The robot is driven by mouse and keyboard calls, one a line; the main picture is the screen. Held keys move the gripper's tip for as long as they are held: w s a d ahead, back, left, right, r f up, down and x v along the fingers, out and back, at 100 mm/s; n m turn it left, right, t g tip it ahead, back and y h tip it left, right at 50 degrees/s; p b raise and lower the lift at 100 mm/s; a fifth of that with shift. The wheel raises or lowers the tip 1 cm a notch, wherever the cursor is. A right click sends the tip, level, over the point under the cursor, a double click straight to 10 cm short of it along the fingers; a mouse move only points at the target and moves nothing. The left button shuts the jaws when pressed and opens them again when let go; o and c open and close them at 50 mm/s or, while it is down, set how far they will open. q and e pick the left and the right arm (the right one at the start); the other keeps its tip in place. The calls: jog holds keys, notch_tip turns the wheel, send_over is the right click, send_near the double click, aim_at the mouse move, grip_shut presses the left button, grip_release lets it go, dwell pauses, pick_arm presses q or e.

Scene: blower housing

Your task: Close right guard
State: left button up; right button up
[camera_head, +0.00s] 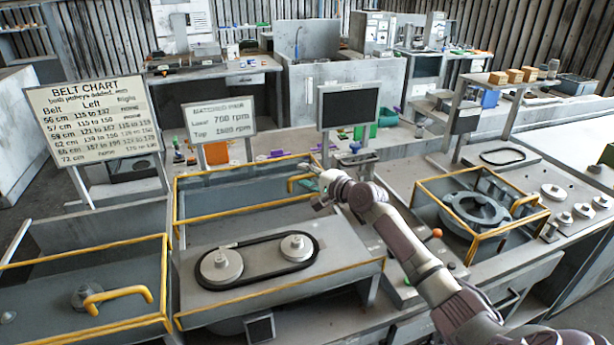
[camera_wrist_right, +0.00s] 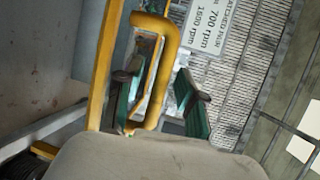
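The right guard (camera_head: 240,196), a grey panel with a yellow frame, stands raised behind the pulleys in the head view. Its yellow handle (camera_head: 296,182) is at the right end of the panel, and it fills the middle of the right wrist view (camera_wrist_right: 167,65). My right gripper (camera_head: 316,182) is at this handle. In the wrist view its green-padded fingers (camera_wrist_right: 162,103) are spread, one on each side of the handle's lower part, with a visible gap on the right side. Contact on the left side is unclear. My left gripper is not in view.
A black belt (camera_head: 258,262) runs around two pulleys on the open deck before the guard. Another yellow-framed guard with a handle (camera_head: 118,297) lies at left. A round housing (camera_head: 476,212) sits inside a yellow frame at right. A dark screen (camera_head: 350,106) stands behind my gripper.

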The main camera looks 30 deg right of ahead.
grip_shut()
jog(key=shift+s, duration=0.1)
dwell(0.4)
